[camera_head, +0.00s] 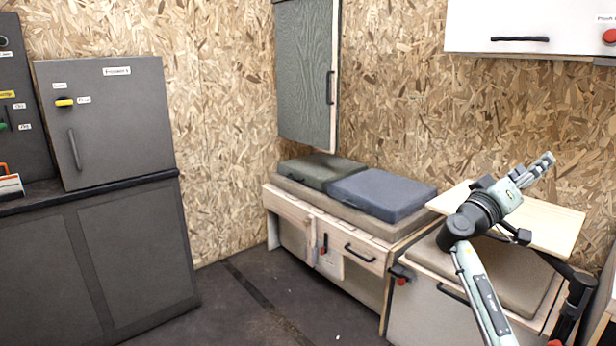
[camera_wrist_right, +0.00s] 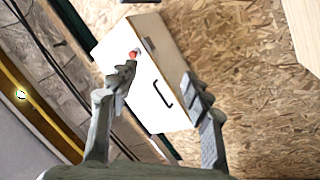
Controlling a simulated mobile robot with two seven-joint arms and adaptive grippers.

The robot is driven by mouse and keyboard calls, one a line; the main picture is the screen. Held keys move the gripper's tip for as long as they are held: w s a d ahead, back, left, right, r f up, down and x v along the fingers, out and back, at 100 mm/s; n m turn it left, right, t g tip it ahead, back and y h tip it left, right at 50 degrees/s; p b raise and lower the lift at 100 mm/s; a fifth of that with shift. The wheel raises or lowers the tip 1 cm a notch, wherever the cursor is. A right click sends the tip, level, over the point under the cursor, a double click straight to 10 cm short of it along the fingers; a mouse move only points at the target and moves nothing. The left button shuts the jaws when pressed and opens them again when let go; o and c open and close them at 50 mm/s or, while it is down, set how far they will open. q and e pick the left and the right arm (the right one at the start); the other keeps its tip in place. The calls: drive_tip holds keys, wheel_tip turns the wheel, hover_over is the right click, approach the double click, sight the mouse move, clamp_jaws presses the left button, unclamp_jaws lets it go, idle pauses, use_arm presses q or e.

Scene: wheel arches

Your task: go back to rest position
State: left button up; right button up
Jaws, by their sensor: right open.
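My right gripper (camera_head: 536,169) is raised over the wooden tabletop at the right of the head view, its arm coming up from the bottom edge. In the right wrist view its two fingers (camera_wrist_right: 163,88) are spread wide with nothing between them. Through the gap shows a white wall cabinet (camera_wrist_right: 148,72) with a black handle, some way beyond the fingertips; an orange-red knob on it shows right by the left fingertip. My left gripper is in neither view.
The light wooden tabletop (camera_head: 562,226) lies under my right arm. Left of it, a bench (camera_head: 290,207) bears dark cushions (camera_head: 383,194). The white wall cabinet (camera_head: 540,22) hangs above right, a grey one (camera_head: 305,75) above the bench. The middle floor is clear.

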drive_tip(key=s+d+f+n+g+h, duration=0.1)
drive_tip(key=d+f+n+g, duration=0.1)
drive_tip(key=d+f, duration=0.65)
drive_tip(key=w+f+y, duration=0.4)
drive_tip(key=f+y, duration=0.2)
drive_tip(key=f, duration=0.3)
drive_tip(key=w+a+f+n+y, duration=0.3)
drive_tip(key=a+f+y, duration=0.7)
drive_tip(key=a+f, duration=0.25)
drive_tip(key=s+a+f+g+y, duration=0.1)
drive_tip(key=s+a+f, duration=0.1)
drive_tip(key=s+f, duration=0.4)
drive_tip(key=s+a+f, duration=0.3)
drive_tip(key=s+f, duration=0.1)
drive_tip(key=f, duration=0.4)
drive_tip(key=s+a+f+g, duration=0.1)
drive_tip(key=s+f, duration=0.4)
drive_tip(key=s, duration=0.6)
drive_tip(key=s+a+f+g+y, duration=0.1)
drive_tip(key=s+a+f, duration=0.3)
drive_tip(key=s, duration=0.7)
drive_tip(key=s+a+f+g, duration=0.2)
drive_tip(key=s+f, duration=0.5)
drive_tip(key=s, duration=0.4)
drive_tip(key=shift+s+a+f+n+g+y, duration=0.15)
drive_tip(key=shift+a+n+g+y, duration=0.2)
drive_tip(key=shift+a, duration=0.3)
